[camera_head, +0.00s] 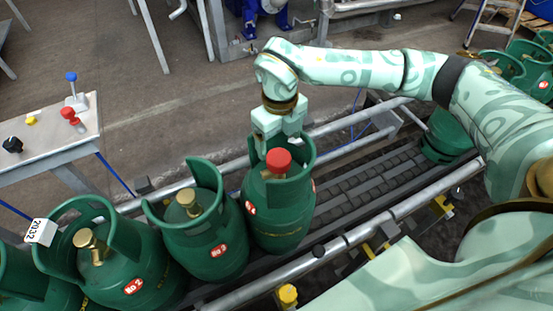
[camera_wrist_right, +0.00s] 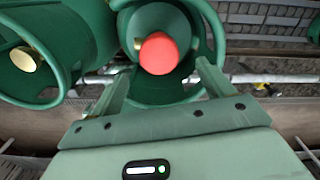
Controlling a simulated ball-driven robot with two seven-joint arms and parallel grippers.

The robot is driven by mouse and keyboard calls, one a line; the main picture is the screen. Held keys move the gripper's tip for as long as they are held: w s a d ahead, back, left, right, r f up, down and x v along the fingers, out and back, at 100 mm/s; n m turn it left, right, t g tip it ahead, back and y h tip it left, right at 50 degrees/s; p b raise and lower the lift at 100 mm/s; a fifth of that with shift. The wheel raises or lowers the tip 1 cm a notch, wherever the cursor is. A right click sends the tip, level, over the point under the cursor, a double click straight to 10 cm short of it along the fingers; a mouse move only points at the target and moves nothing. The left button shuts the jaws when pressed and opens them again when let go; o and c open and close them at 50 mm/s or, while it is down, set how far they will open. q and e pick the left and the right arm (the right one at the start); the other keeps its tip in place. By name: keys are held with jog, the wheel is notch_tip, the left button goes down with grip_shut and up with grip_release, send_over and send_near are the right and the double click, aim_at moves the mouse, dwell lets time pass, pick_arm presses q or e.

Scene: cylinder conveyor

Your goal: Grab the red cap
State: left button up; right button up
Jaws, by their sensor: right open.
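The red cap (camera_head: 278,160) sits on top of a green gas cylinder (camera_head: 280,215), inside its collar, on the conveyor. My right gripper (camera_head: 281,143) is open and points down at the collar, just behind the cap in the head view. In the right wrist view the cap (camera_wrist_right: 158,53) shows beyond my fingertips (camera_wrist_right: 160,80), roughly centred between the two spread fingers. Nothing is held. Whether a finger touches the cap or collar cannot be told. My left gripper is not in view.
Cylinder No 3 (camera_head: 205,235) and cylinder No 2 (camera_head: 115,265), with brass valves, stand in line to the left. Conveyor rails (camera_head: 390,220) run past them. A table (camera_head: 50,135) with coloured knobs is at left. More cylinders (camera_head: 515,65) stand at upper right.

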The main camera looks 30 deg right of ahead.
aim_at(279, 157)
jog(key=shift+f, duration=0.55)
notch_tip(279, 157, down, 5)
jog(key=b, duration=0.2)
jog(key=shift+b, duration=0.3)
jog(key=shift+r, duration=0.15)
jog(key=shift+c, duration=1.2)
jog(key=c, duration=0.8)
